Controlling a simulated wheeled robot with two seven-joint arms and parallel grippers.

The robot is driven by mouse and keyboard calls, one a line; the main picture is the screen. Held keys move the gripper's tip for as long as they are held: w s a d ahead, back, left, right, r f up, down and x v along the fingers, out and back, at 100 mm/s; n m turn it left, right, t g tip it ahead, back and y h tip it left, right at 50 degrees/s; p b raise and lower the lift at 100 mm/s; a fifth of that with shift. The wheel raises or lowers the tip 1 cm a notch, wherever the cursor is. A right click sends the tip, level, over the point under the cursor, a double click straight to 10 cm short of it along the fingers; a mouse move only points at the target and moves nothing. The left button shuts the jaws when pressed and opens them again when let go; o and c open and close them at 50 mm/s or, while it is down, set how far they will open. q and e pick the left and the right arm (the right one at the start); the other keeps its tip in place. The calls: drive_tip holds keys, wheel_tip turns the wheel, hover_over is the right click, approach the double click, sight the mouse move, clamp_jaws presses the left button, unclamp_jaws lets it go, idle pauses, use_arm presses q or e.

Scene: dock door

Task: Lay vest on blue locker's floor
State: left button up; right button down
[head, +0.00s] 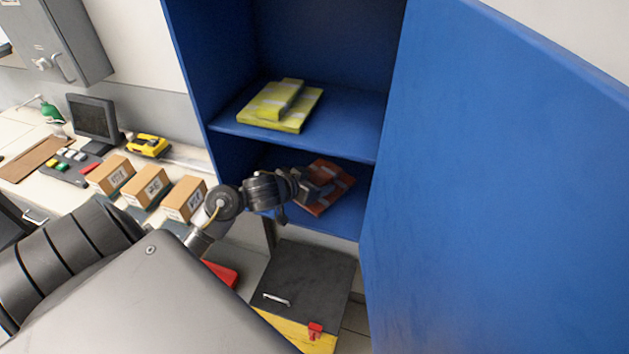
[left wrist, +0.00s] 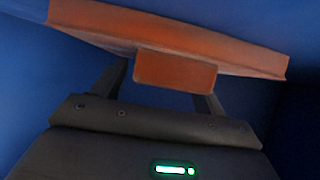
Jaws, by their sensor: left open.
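The blue locker (head: 320,120) stands open. A folded orange vest with pale bands (head: 339,178) lies on the locker's floor (head: 347,213), partly hidden behind my left gripper (head: 310,187). My left gripper reaches into the lower compartment and is open. In the left wrist view, the orange vest (left wrist: 190,42) spans the top, and a block-like orange part of it shows between the two spread fingers. I cannot tell whether the fingers touch it. My right gripper is not in view.
Folded yellow vests (head: 282,105) lie on the locker's shelf (head: 345,120) above my gripper. The blue door (head: 500,190) stands open on the right. A dark-lidded yellow box (head: 312,275) stands below in front. A bench at left holds cartons (head: 146,186) and a monitor (head: 92,118).

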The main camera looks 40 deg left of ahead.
use_arm(q)
drive_tip(key=shift+r, duration=0.15)
drive_tip(key=v, duration=1)
drive_tip(key=shift+s+a, duration=0.15)
drive_tip(key=shift+s, duration=0.25)
drive_tip(key=shift+s+r, duration=0.4)
drive_tip(key=shift+s, duration=0.05)
